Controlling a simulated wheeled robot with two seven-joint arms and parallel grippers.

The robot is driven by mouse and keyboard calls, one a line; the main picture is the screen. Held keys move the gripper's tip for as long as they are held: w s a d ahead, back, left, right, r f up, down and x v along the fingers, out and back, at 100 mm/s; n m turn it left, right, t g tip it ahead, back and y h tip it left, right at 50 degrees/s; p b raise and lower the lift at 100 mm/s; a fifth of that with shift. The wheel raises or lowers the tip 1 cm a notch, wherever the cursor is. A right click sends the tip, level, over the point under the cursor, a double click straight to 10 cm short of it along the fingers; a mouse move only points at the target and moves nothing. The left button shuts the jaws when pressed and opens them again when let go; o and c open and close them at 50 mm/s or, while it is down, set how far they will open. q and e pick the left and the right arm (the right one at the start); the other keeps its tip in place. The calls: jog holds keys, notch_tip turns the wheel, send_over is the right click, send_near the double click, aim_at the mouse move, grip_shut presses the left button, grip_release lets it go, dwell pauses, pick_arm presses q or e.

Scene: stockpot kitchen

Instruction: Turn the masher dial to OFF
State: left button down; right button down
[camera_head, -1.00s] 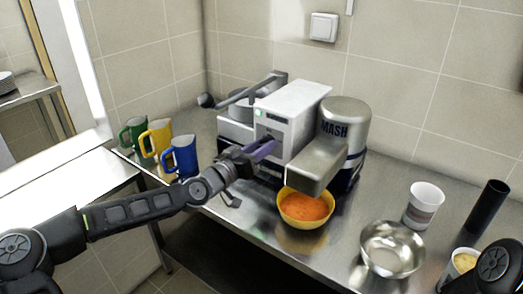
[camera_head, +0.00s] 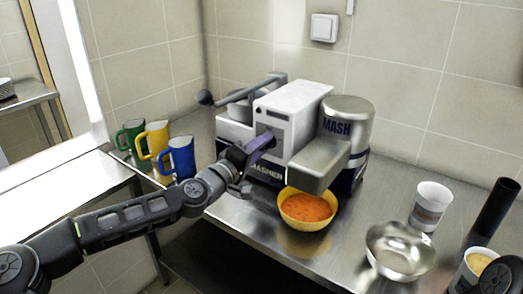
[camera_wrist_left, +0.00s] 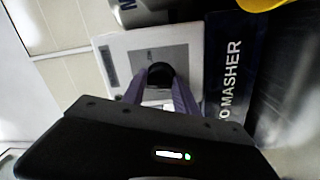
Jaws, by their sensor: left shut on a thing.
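The masher (camera_head: 297,105) is a white and steel machine on the counter, with MASH on its steel cylinder. Its black round dial (camera_wrist_left: 160,74) shows in the left wrist view on the white front panel, between my purple fingers. My left gripper (camera_head: 266,143) is at the panel, shut on the dial. In the head view the fingers hide the dial. The dial's pointer and markings cannot be read. No lit lamp shows on the panel. My right gripper is not in view.
An orange-filled yellow bowl (camera_head: 306,222) stands under the masher's spout. Green (camera_head: 131,137), yellow (camera_head: 155,140) and blue (camera_head: 180,157) mugs stand left of my gripper. A steel bowl (camera_head: 400,251), white cup (camera_head: 430,205) and black cylinder (camera_head: 493,212) are at right.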

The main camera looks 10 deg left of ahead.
pick_arm(q)
jog(key=shift+f+n, duration=0.1)
jog(key=shift+n, duration=0.9)
jog(key=c, duration=1)
grip_release()
jog(key=b+v, duration=0.1)
jog(key=v, duration=0.6)
jog(key=shift+s+a, duration=0.2)
jog(key=shift+s, duration=0.2)
